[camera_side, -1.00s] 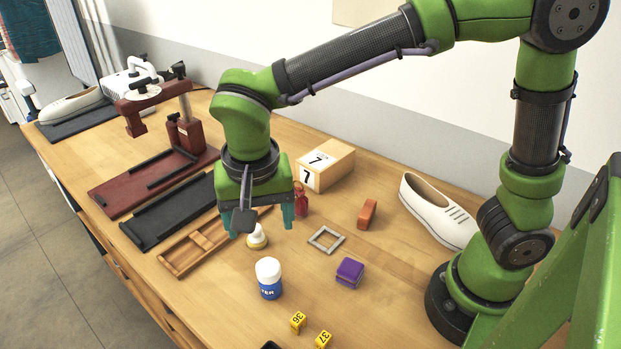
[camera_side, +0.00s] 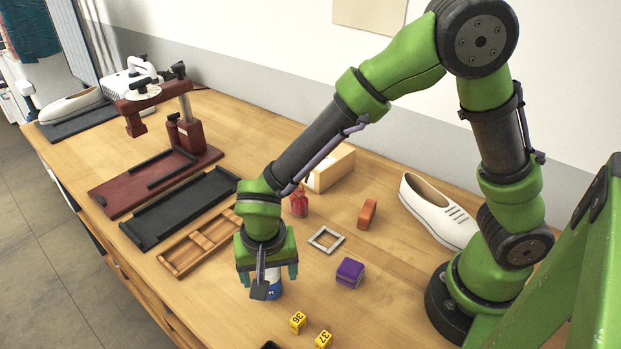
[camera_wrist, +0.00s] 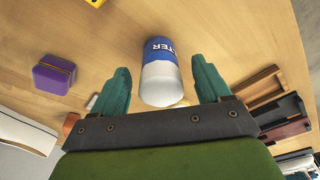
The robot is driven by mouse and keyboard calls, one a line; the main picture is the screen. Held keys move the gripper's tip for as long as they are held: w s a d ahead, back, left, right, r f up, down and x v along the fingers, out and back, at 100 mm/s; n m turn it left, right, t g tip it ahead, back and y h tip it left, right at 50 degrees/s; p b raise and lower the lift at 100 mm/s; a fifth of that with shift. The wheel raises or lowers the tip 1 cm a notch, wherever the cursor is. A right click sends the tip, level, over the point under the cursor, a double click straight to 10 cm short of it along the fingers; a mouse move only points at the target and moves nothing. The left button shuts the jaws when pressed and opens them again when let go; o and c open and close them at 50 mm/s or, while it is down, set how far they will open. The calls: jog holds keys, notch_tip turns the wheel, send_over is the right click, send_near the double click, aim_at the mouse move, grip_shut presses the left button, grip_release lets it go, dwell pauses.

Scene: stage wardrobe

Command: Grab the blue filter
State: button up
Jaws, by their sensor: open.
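The blue filter (camera_wrist: 160,70) is a small upright canister with a white cap and a blue band lettered "TER". In the side view only its blue lower part (camera_side: 274,289) shows, the rest hidden behind my gripper (camera_side: 268,278). My gripper is low over the table, right at the canister. In the wrist view my gripper's two teal fingers (camera_wrist: 161,85) are spread wide, one on each side of the canister, with gaps between. Nothing is held.
A purple box (camera_side: 350,272) and a grey square frame (camera_side: 326,240) lie to the right. Yellow number cubes (camera_side: 298,321) are in front. A wooden tray (camera_side: 190,258) is at the left. A red bottle (camera_side: 299,205), an orange block (camera_side: 367,213) and a white shoe (camera_side: 437,215) stand farther back.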

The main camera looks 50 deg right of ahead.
jog(key=shift+w+d+f, duration=0.1)
jog(key=shift+w+f, duration=0.05)
jog(key=shift+f, duration=0.8)
jog(key=c, duration=1.1)
